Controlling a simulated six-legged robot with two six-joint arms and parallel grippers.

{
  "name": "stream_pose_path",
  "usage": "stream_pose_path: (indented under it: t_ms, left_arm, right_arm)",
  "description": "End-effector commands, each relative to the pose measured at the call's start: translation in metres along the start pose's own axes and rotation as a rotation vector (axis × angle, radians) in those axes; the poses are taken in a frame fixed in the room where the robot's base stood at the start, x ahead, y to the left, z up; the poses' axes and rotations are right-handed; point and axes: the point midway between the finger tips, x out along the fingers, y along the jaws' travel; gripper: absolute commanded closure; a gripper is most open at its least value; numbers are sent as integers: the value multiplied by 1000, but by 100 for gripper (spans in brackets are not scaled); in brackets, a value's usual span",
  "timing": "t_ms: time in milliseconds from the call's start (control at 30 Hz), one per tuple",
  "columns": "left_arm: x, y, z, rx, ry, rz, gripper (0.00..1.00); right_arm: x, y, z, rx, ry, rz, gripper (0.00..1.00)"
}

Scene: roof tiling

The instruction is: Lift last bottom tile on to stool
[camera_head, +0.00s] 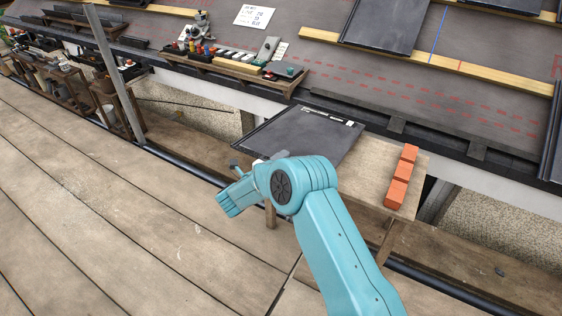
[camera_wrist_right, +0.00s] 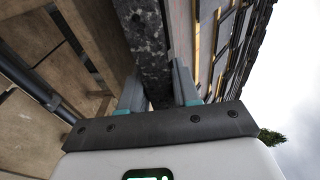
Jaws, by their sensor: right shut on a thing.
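A dark flat tile (camera_head: 308,136) with small pale labels along its far right edge is over the left part of the wooden stool top (camera_head: 372,160). I cannot tell whether it rests fully on the stool. My right gripper (camera_head: 258,163) is at the tile's near left edge, its fingers mostly hidden by my teal wrist. In the right wrist view, the two fingers (camera_wrist_right: 158,90) are shut on the tile's dark, speckled edge (camera_wrist_right: 148,45). My left gripper is not in view.
Several orange bricks (camera_head: 401,178) stand in a row at the stool's right side. Behind is the roof with wooden battens (camera_head: 430,60), and a tool tray (camera_head: 235,70) sits at the eave. A metal pole (camera_head: 115,72) stands at left. The plank deck (camera_head: 120,215) is clear.

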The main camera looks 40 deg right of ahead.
Motion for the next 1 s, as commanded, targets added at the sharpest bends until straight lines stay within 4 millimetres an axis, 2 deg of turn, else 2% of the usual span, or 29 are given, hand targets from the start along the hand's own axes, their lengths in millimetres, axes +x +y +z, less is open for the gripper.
stream_pose_path:
  t_ms: [700,733,800,1000]
  left_arm:
    - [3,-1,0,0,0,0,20]
    - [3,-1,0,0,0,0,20]
    - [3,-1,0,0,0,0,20]
    - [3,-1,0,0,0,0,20]
  right_arm:
    - [1,7,0,3,0,-4,100]
    - [1,7,0,3,0,-4,62]
    - [1,7,0,3,0,-4,40]
    - [1,7,0,2,0,-3,39]
